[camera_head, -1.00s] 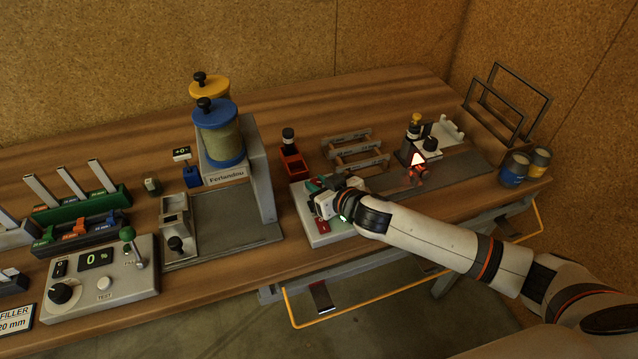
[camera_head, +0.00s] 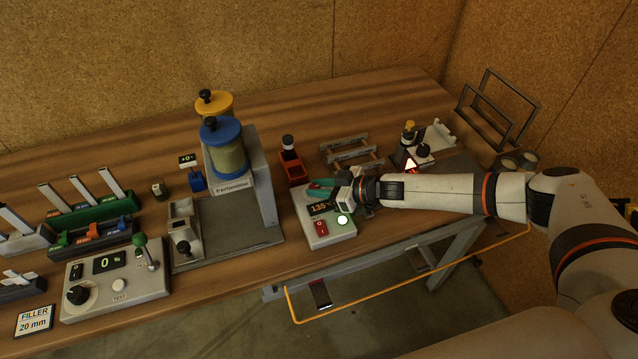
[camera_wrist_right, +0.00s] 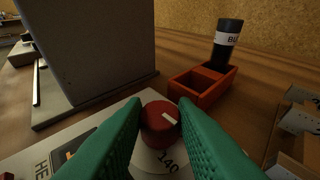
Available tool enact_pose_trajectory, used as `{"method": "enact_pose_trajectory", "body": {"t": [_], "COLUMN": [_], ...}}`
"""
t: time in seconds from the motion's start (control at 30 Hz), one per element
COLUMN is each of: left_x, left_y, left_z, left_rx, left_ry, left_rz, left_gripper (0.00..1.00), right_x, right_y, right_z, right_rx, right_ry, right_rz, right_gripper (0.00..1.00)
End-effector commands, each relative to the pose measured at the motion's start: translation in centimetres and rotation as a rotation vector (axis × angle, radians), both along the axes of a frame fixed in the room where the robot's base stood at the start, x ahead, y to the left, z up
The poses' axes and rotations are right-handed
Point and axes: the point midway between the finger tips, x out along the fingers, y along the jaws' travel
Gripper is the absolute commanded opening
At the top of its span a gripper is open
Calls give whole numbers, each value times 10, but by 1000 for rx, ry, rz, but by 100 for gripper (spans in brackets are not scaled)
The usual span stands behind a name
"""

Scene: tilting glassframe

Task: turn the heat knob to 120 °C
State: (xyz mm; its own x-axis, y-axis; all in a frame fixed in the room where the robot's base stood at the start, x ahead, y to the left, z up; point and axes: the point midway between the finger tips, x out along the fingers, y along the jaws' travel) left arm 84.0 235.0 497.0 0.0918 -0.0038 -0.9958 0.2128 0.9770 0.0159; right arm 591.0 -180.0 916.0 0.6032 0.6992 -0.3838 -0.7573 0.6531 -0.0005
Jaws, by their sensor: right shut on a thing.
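The heat unit is a white box (camera_head: 335,238) with a dark display (camera_head: 318,207) that seems to read 135. Its heat knob (camera_wrist_right: 160,118) is red with a white pointer line; in the head view it is hidden by my gripper. A 140 mark shows on the dial just below the knob in the wrist view. My right gripper (camera_head: 322,187) has green fingers, one on each side of the knob, and it is shut on it; the fingers also fill the wrist view (camera_wrist_right: 160,125). My left gripper is not in view.
A red tray (camera_head: 292,170) with a dark bottle stands behind the heat unit. A grey stand with blue-lidded (camera_head: 221,130) and yellow-lidded jars rises to its left. A filler control box (camera_head: 117,285) is far left.

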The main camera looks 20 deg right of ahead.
Motion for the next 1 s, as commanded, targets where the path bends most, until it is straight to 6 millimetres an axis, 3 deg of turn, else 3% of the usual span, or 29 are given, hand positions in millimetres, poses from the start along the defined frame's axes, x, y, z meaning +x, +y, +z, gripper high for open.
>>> {"method": "enact_pose_trajectory", "body": {"t": [0.17,0.5,1.0], "left_x": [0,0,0], "left_y": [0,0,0], "left_z": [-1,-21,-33], "left_rx": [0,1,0], "left_ry": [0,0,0], "left_rz": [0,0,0], "left_gripper": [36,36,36], "right_x": [5,7,8], "right_y": [-3,-3,-3], "right_z": [1,-2,0], "right_rx": [-5,-2,1], "right_ry": [-6,-4,-1], "right_rz": [118,354,481], "right_gripper": [3,3,3]}}
